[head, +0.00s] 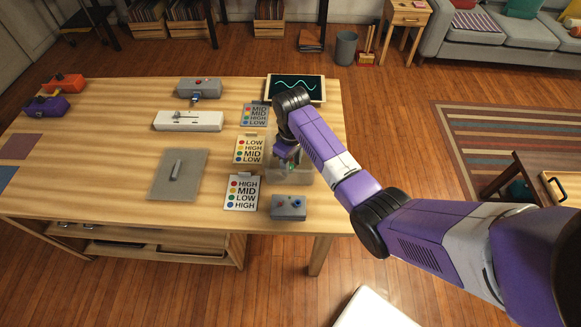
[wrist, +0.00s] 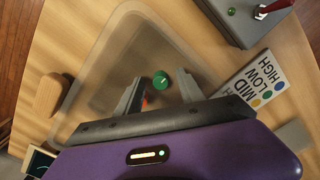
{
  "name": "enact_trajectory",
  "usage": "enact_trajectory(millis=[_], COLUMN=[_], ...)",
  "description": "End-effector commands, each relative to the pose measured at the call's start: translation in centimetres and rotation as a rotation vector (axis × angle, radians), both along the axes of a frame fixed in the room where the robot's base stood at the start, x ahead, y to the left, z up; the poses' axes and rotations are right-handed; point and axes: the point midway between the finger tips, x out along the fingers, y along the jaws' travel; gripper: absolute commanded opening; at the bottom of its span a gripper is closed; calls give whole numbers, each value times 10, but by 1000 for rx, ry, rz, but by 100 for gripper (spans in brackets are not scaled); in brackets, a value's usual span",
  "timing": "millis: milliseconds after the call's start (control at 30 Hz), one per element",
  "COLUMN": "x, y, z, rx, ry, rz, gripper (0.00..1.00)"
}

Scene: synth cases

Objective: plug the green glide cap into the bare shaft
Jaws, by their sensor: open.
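The green cap (wrist: 160,81) lies in a shallow see-through tray (wrist: 118,60), just beyond and between my fingertips in the wrist view. My gripper (wrist: 158,90) is open above the tray, with no finger visibly touching the cap. A small orange-red bit (wrist: 145,100) shows by the left finger. In the head view my gripper (head: 290,160) hangs over the tray (head: 303,178), and the arm partly hides it. A long white panel (head: 188,121) with a slot and a small dark upright part lies left of centre. I cannot tell whether that part is the bare shaft.
Label cards (head: 242,192) stand left of the tray. A grey switch box (head: 289,207) is close in front of it, and a screen (head: 295,88) is behind. Another grey box (head: 199,88) stands behind the white panel.

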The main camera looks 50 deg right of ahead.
Motion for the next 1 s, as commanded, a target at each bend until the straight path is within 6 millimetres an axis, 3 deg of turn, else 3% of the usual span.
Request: enact_trajectory(millis=[200,433,833,1000], x=[0,0,1,1], y=[0,0,0,0], z=[0,0,2,15], rx=[0,0,0,-1], ry=[-1,-1,-2,-4], rz=[0,0,0,0], gripper=[43,0,0,0])
